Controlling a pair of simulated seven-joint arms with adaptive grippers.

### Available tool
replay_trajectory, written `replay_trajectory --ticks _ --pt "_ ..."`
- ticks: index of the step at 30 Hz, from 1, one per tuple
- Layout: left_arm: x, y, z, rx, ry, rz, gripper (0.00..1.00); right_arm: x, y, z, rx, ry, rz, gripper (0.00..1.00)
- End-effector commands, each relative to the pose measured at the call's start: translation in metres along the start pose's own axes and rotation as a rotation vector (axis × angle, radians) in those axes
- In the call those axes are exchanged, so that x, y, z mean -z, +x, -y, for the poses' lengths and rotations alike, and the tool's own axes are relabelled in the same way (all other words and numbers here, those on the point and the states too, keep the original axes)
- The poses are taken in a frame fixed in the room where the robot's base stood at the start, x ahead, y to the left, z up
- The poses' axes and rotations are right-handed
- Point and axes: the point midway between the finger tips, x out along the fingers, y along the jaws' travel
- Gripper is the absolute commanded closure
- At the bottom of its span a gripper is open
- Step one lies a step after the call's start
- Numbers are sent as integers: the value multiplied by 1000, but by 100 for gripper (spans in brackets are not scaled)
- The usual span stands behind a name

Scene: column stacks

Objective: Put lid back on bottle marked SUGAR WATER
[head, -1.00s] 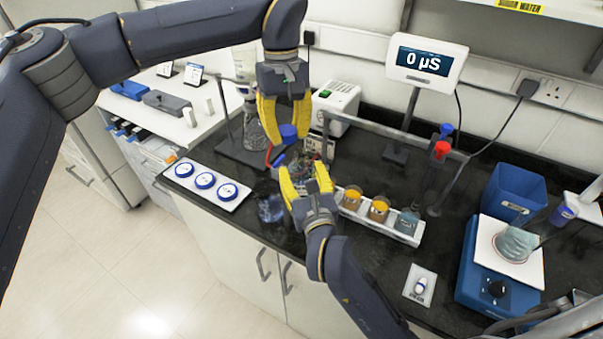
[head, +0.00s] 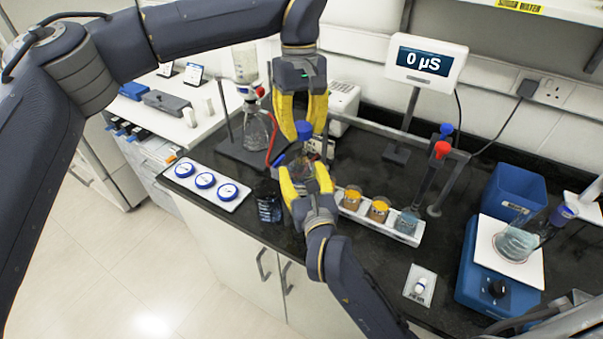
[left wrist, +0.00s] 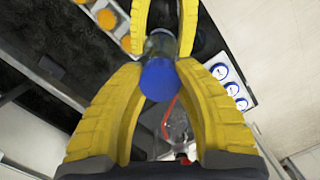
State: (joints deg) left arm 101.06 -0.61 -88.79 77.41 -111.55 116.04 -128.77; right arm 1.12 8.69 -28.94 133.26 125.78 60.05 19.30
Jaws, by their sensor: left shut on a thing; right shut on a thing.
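A blue lid (head: 304,129) is between the yellow fingers of my left gripper (head: 303,133), which is shut on it. My right gripper (head: 304,173), lower down, is shut on a clear bottle (head: 301,166), largely hidden by its fingers. The lid is above the bottle in the head view. In the left wrist view the lid (left wrist: 159,78) covers the near end of the bottle (left wrist: 160,44); I cannot tell whether they touch. No marking on the bottle is readable.
A white panel (head: 181,183) with several blue-ringed discs lies left. A dark glass vessel (head: 269,207) stands near the front edge. A white rack (head: 363,211) with orange-topped beakers is right of the bottle. A flask (head: 255,130) stands behind. Bare black bench (head: 350,265) shows in front.

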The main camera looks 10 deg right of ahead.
Motion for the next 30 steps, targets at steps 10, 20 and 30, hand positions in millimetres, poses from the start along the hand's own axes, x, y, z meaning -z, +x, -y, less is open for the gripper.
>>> replay_trajectory --ticks 10,20,30 --pt "3 27 0 0 1 2 81 -1 0 0 0 0 3 88" --pt "4 33 0 0 0 1 81 -1 0 0 0 0 3 88" --pt "4 32 0 -1 0 -24 81 -1 0 0 0 0 3 88"
